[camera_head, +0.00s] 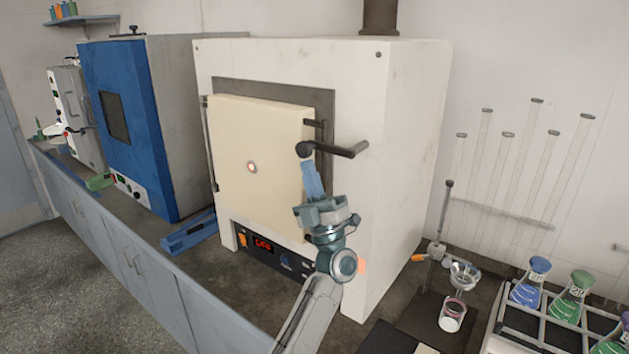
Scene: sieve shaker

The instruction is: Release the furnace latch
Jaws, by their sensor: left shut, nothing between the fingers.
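My left gripper (308,167) reaches up in front of the door's right side. Its blue fingers are together and empty, with the tips just below the knob. I cannot tell whether they touch it. My right gripper is not in view.
A blue oven (127,130) stands left of the furnace, with a blue object (189,232) on the counter between them. At the right are a funnel (463,276), a small beaker (452,315) and a rack with coloured flasks (529,285). The floor at lower left is clear.

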